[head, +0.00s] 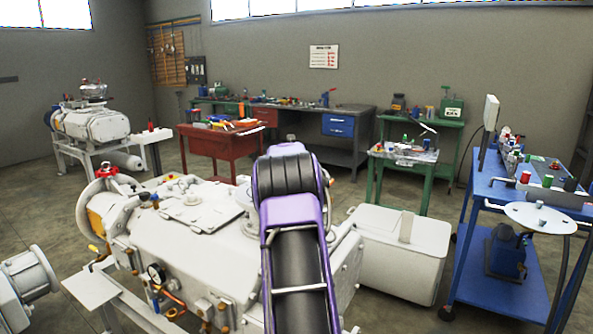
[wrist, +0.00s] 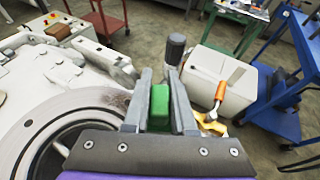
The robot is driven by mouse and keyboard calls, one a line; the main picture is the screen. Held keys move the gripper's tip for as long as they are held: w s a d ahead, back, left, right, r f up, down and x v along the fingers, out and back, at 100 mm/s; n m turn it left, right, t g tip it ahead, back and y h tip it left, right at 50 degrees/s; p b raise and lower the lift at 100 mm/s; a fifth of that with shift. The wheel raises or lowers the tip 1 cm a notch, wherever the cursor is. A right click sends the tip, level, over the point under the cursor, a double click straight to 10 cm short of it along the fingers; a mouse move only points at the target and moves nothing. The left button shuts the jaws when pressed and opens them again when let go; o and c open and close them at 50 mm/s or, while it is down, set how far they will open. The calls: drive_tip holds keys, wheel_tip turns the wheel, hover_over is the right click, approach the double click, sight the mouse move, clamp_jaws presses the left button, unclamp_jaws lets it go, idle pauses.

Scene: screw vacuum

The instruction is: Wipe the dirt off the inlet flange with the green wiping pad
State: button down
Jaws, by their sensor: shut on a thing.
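My gripper (wrist: 158,78) is shut on the green wiping pad (wrist: 158,108), which sits between its two grey fingers in the wrist view. The inlet flange (wrist: 62,115) is a pale ring around a dark round opening at the lower left of that view. A dark speckled dirt patch (wrist: 118,99) lies on the flange's rim, just left of the fingers. I cannot tell whether the pad touches the flange. In the head view my purple arm covers part of the pump body (head: 190,240), and the gripper and pad are hidden.
A white bin (head: 398,255) stands right of the pump, and a blue cart (head: 512,215) is further right. A valve with an orange handle (wrist: 220,92) rises just right of the fingers. A red cart (head: 222,145) and benches stand behind.

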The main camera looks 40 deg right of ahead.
drive_tip(key=shift+f+b, duration=0.6)
drive_tip(key=shift+f, duration=0.1)
drive_tip(key=w+a+p, duration=0.2)
drive_tip(key=w+p, duration=0.6)
drive_tip(key=w, duration=0.1)
drive_tip(key=shift+w+a, duration=0.15)
drive_tip(key=shift+a, duration=0.2)
idle(0.6)
drive_tip(key=shift+f, duration=0.1)
